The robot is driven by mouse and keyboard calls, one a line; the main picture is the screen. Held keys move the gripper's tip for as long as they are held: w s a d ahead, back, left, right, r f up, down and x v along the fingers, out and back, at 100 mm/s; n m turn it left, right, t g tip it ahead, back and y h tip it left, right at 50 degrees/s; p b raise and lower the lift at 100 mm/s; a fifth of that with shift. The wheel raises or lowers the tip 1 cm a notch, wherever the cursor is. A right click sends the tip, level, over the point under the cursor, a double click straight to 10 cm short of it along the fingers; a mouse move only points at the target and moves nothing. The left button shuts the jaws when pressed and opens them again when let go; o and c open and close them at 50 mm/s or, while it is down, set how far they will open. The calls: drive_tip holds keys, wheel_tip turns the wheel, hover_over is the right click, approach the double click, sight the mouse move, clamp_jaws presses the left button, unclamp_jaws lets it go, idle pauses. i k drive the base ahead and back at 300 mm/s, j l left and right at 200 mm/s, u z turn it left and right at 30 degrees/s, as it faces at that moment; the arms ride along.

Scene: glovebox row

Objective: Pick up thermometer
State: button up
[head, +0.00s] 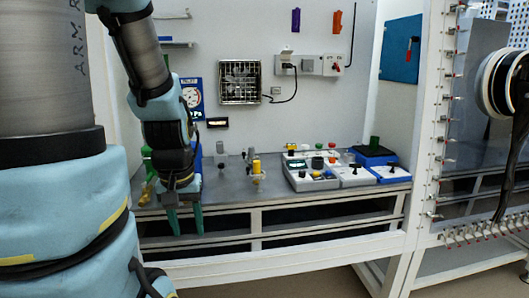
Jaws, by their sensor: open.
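I cannot make out a thermometer for certain; any on the worktop is too small to tell. My gripper (185,221) points down at the front left edge of the grey worktop (225,187). Its two teal fingers are apart, with nothing between them. A yellow-topped item (257,170) stands on the worktop to the right of my gripper. A small dark display (217,122) is on the back wall, above and right of the gripper. My arm hides part of the worktop's left end.
Grey-white trays (309,182) with several coloured-cap containers and a blue tray (391,177) stand on the right. A green item (147,160) is at the left. A frame post (428,120) bounds the right. The middle front worktop is mostly clear.

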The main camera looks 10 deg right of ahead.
sight(291, 147)
drive_tip(key=u, duration=2)
drive_tip(key=k+l+u, duration=0.5)
drive_tip(key=k+l, duration=1.8)
